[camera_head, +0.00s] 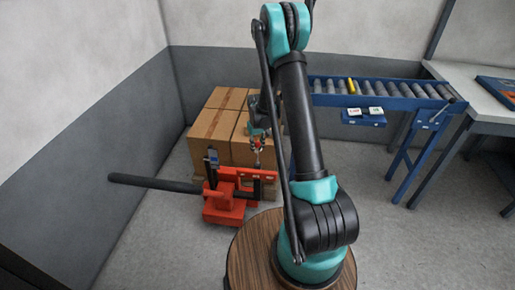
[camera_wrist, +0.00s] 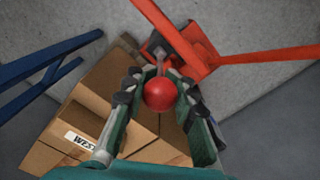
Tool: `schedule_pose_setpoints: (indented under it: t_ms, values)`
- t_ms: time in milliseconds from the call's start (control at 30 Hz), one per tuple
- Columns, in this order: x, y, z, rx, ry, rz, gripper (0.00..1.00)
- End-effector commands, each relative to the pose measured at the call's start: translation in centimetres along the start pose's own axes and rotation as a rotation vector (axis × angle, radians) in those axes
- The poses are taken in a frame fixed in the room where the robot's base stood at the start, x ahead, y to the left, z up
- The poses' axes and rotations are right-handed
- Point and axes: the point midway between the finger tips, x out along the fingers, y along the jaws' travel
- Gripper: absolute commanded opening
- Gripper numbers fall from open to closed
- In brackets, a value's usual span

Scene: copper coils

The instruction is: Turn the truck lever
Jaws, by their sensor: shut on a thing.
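The truck is an orange-red pallet truck (camera_head: 224,205) with a long dark handle bar (camera_head: 155,183) reaching out to the left. Its lever has a round red knob (camera_wrist: 160,94) on a short grey stem, which runs up towards the truck's red frame (camera_wrist: 195,45) in the wrist view. My gripper (camera_wrist: 160,98) is shut on the lever knob, with a dark-padded finger on each side of it. In the head view my gripper (camera_head: 257,143) is small and partly behind my arm, above the truck's right side, and the knob is hard to make out there.
Stacked cardboard boxes (camera_head: 213,124) stand just behind the truck; they also show below the gripper in the wrist view (camera_wrist: 110,105). A blue roller conveyor (camera_head: 380,101) stands at the right. Grey walls close the left and back. The floor at the front left is clear.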

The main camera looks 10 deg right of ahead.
Motion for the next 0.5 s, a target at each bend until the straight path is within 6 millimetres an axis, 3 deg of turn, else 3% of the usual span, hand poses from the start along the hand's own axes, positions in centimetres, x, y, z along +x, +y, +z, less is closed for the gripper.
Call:
schedule_pose_setpoints:
  t_ms: [500]
  values:
    - [0.4,-2.5,-1.7,-0.002,-0.072,0.109,0.0]
